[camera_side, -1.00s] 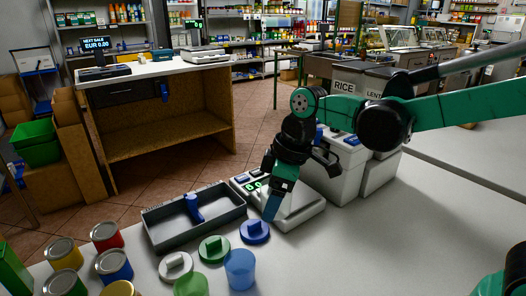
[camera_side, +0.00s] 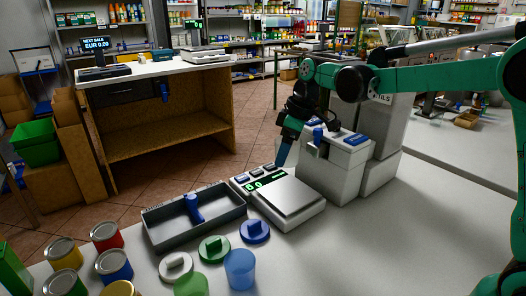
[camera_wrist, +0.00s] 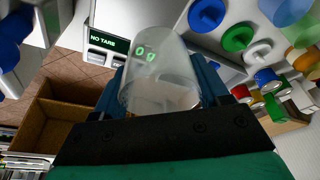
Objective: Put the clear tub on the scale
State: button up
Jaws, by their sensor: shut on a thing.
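The clear tub (camera_wrist: 160,75) is translucent and sits between the blue fingers of my gripper (camera_wrist: 160,92) in the wrist view. My gripper is shut on it. In the side view my gripper (camera_side: 283,152) is raised above the far edge of the scale, in front of the bins, and the tub cannot be made out there. The scale (camera_side: 288,197) has a bare pale plate and a green display reading 0. In the wrist view the display is seen through the tub, and a panel (camera_wrist: 102,41) reads NO TARE.
Beside the scale are a grey tray (camera_side: 160,235) with a blue-handled thing, blue (camera_side: 255,231), green (camera_side: 214,248) and white (camera_side: 176,266) lids, and a blue tub (camera_side: 240,269). Cans stand at front left. White bins (camera_side: 343,165) stand behind the scale. The counter at right is clear.

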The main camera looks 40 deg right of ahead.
aim_at(283, 191)
jog(key=shift+w+d+f, duration=0.2)
jog(key=shift+d+f, duration=0.2)
jog(key=shift+d, duration=0.05)
jog(key=shift+w+d+f, duration=0.2)
jog(key=shift+d+f, duration=0.15)
jog(key=shift+d, duration=0.1)
jog(key=shift+f, duration=3.4)
jog(key=shift+f, duration=0.4)
jog(key=o, duration=1.2)
jog(key=shift+o, duration=0.2)
jog(key=shift+r, duration=4)
